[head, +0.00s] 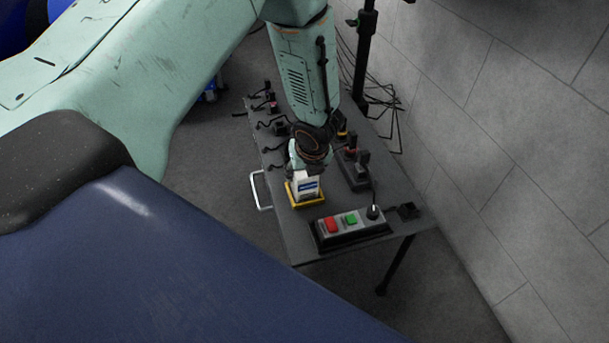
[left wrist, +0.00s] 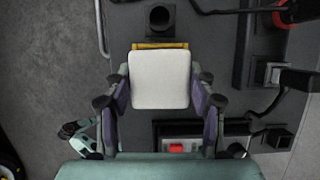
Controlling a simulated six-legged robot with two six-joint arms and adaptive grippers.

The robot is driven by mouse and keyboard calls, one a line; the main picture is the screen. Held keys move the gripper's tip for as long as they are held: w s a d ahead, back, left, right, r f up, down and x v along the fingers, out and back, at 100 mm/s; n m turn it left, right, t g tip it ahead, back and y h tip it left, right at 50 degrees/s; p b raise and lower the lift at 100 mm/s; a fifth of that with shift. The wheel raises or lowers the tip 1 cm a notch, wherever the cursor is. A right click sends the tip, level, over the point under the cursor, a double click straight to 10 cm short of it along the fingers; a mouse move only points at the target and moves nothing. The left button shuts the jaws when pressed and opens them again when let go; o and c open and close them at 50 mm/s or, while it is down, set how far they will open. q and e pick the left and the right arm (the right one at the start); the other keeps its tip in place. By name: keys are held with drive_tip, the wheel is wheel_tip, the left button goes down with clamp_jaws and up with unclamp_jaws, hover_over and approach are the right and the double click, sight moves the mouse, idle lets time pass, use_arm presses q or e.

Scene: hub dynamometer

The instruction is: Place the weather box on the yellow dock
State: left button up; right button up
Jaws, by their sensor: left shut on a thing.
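The weather box (head: 306,186) is a small white box with a blue label, and its pale top (left wrist: 160,79) fills the middle of the left wrist view. My left gripper (head: 307,173) comes down from above and is shut on it, with a finger on each side in the left wrist view (left wrist: 160,95). The yellow dock (head: 305,203) shows around the lower part of the box in the head view. In the left wrist view a yellow strip of the dock (left wrist: 160,46) shows past the box's far edge. Whether the box touches the dock's floor is hidden. My right gripper is not in view.
The dark table (head: 270,203) carries a control box (head: 350,225) with red and green buttons and a knob in front of the dock. Black devices (head: 355,168) stand to the right, and several cabled plugs (head: 272,107) line the back left. A tiled wall (head: 520,130) rises at the right.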

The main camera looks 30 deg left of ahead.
use_arm(q)
drive_tip(key=shift+r, duration=0.1)
drive_tip(key=shift+f, duration=0.25)
drive_tip(key=o, duration=1.4)
drive_tip(key=shift+r, duration=0.2)
drive_tip(key=p+v, duration=0.5)
drive_tip(key=v, duration=0.7)
